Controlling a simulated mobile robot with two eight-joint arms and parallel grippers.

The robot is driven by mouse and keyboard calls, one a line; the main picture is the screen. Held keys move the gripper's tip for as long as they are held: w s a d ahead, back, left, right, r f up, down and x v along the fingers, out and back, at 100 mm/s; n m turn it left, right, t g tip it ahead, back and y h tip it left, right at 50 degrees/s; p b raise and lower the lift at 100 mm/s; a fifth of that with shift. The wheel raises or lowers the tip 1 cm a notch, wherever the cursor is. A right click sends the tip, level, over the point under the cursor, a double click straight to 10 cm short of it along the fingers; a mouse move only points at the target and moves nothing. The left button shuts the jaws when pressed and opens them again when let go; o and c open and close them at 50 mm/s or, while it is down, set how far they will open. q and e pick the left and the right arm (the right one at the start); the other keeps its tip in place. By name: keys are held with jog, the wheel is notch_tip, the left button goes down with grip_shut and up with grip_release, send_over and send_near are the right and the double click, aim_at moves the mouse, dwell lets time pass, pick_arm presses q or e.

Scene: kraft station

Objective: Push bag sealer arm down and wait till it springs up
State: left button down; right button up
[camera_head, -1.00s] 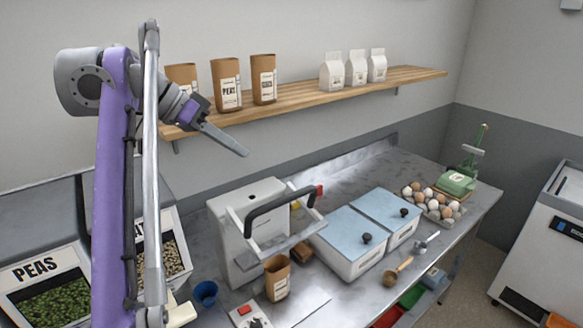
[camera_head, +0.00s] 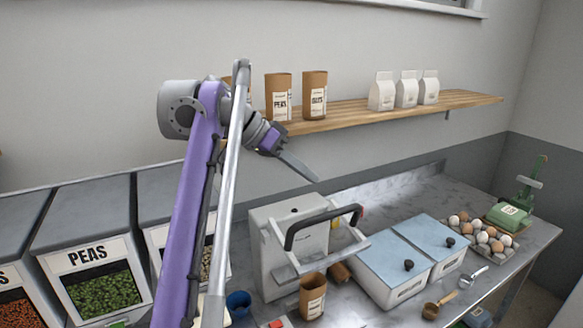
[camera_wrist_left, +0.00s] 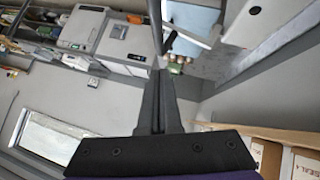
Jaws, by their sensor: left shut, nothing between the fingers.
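The bag sealer (camera_head: 283,232) is a white box on the steel counter with a raised arm that has a black handle (camera_head: 318,221). An open brown paper bag (camera_head: 312,297) stands in front of it, below the arm. My left gripper (camera_head: 313,177) is shut and empty, in the air above the sealer and in front of the shelf, apart from the handle. In the left wrist view its closed fingers (camera_wrist_left: 160,75) point away from the camera, with nothing between them. My right gripper is in neither view.
A wooden shelf (camera_head: 450,103) with brown and white bags runs behind. Blue-lidded containers (camera_head: 401,258), an egg tray (camera_head: 482,238) and a green device (camera_head: 512,214) stand to the right. A blue cup (camera_head: 238,304) and a PEAS bin (camera_head: 97,275) are at left.

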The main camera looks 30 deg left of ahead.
pick_arm(q)
jog(key=w+d+f+b, duration=0.1)
jog(key=d+f, duration=0.2)
jog(key=f, duration=0.3)
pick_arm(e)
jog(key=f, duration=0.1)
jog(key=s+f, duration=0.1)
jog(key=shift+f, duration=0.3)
pick_arm(q)
jog(key=shift+s+f, duration=0.1)
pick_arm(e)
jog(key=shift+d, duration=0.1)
